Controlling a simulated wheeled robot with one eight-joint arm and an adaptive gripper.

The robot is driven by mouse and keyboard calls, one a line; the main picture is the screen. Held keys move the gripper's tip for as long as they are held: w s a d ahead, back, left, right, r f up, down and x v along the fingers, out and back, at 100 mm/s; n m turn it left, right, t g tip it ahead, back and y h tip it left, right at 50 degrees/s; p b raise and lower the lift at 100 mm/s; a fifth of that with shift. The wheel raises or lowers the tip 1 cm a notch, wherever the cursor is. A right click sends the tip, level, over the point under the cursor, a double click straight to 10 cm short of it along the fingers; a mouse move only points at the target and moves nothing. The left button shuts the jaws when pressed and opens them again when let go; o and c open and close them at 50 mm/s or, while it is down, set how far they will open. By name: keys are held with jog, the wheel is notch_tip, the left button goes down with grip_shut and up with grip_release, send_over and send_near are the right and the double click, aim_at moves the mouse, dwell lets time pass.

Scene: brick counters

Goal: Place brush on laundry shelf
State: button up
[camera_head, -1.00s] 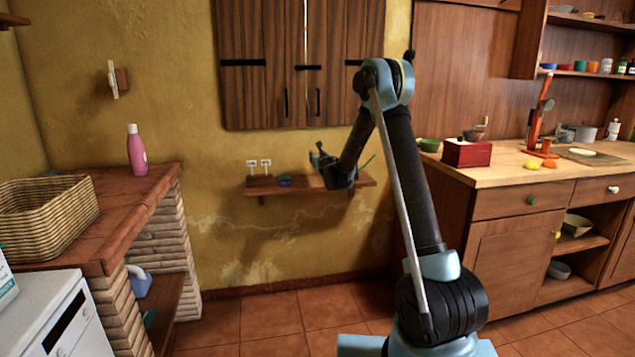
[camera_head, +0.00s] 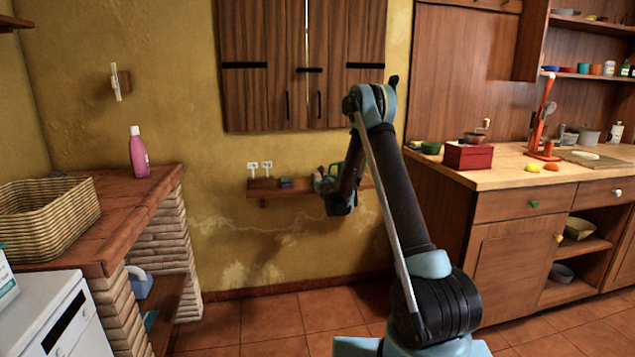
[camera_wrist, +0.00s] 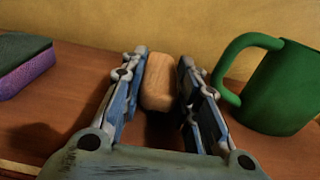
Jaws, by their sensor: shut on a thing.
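In the wrist view a light wooden block, seemingly the brush (camera_wrist: 157,84), stands between the two fingers of my gripper (camera_wrist: 160,64). My gripper is shut on it, low over the small wooden wall shelf (camera_wrist: 66,110). In the head view my gripper (camera_head: 322,178) is at this wall shelf (camera_head: 264,187), under the shuttered cupboard; the brush cannot be made out there. At the left, a brick counter has a lower wooden shelf (camera_head: 172,312). Which surface is the laundry shelf is not clear from the frames.
A green mug (camera_wrist: 282,92) stands right of my gripper and a purple-green sponge (camera_wrist: 25,68) lies left. The brick counter (camera_head: 125,205) carries a wicker basket (camera_head: 45,212) and a pink bottle (camera_head: 138,155). A white machine (camera_head: 62,320) stands below. Tiled floor is open between.

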jog(key=o, duration=1.1)
jog(key=shift+o, duration=0.2)
jog(key=shift+s, duration=0.15)
